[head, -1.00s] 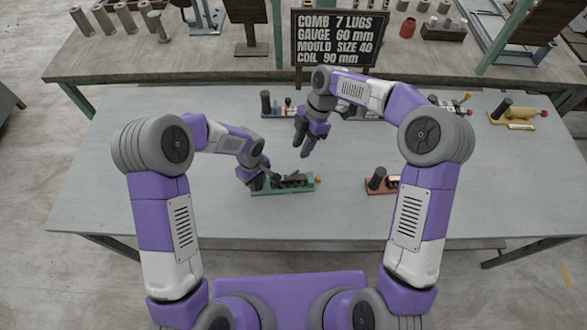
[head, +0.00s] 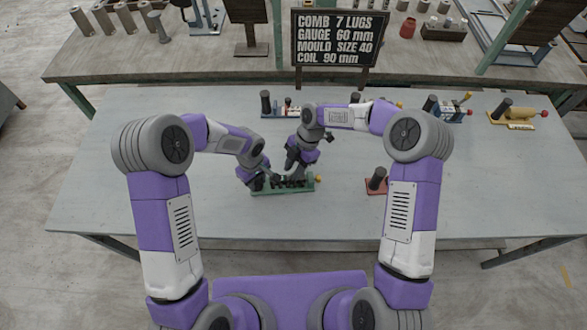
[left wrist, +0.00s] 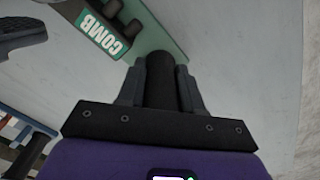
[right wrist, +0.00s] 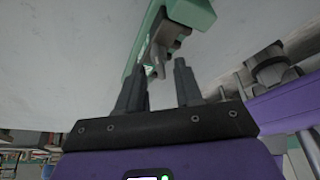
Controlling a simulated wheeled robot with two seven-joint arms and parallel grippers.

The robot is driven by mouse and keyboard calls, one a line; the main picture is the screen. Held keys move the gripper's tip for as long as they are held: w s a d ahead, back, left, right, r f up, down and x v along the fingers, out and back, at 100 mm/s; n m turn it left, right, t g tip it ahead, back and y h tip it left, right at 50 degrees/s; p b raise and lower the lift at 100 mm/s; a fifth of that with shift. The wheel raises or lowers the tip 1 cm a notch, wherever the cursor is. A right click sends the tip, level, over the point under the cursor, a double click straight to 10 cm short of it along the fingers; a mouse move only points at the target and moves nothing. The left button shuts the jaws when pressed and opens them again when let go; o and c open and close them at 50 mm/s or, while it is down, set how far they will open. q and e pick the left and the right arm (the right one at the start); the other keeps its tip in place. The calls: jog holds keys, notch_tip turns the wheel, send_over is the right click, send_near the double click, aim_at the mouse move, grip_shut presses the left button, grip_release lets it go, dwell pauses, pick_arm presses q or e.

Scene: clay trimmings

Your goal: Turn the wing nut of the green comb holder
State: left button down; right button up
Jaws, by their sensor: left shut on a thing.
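The green comb holder (head: 300,189) lies on the near table, with a yellow-orange knob (head: 318,178) at its right end. In the left wrist view its base (left wrist: 155,35) carries a COMB label. My left gripper (left wrist: 157,78) is shut on the holder's black upright post (left wrist: 159,90). My right gripper (right wrist: 161,73) is open, its fingertips close to a grey wing-shaped piece (right wrist: 158,62) on the green holder (right wrist: 188,10), which looks like the wing nut. I cannot tell whether the fingers touch it. In the head view my right gripper (head: 293,163) hides part of the holder's top.
A red holder (head: 378,184) stands to the right. A blue holder (head: 446,112) and a yellow one (head: 513,119) stand farther back. A sign (head: 335,40) with COMB 7 LUGS rises behind. The table's left part is clear.

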jog(key=shift+s+a+f, duration=0.1)
jog(key=shift+f, duration=0.2)
grip_shut()
